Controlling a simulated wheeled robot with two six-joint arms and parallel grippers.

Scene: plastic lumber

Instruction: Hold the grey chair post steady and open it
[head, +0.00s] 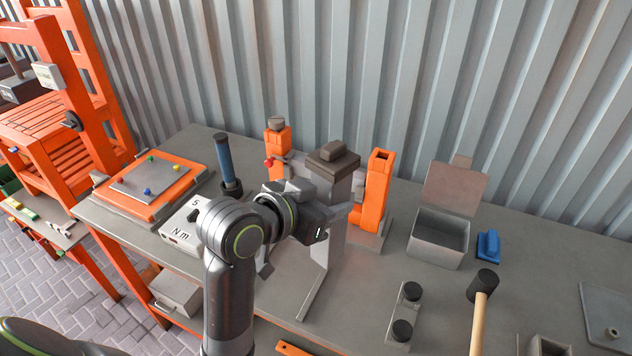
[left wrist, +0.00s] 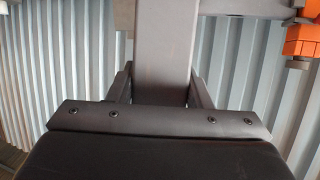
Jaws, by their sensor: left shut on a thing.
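The grey chair post (head: 331,247) stands upright on the workbench, in front of an orange-framed stand. A dark brown-grey cap (head: 332,160) with a raised block sits on its top end. My left gripper (head: 333,213) comes in from the left and is shut on the post below the cap. In the left wrist view the post (left wrist: 165,40) rises between my two fingers, one on each side. My right gripper does not show in either view.
Orange uprights (head: 371,205) stand close behind the post. A torque tool with a blue handle (head: 223,160) is at left, beside an orange tray (head: 150,188). At right are an open grey box (head: 440,238), a blue block (head: 488,246) and a mallet (head: 482,290).

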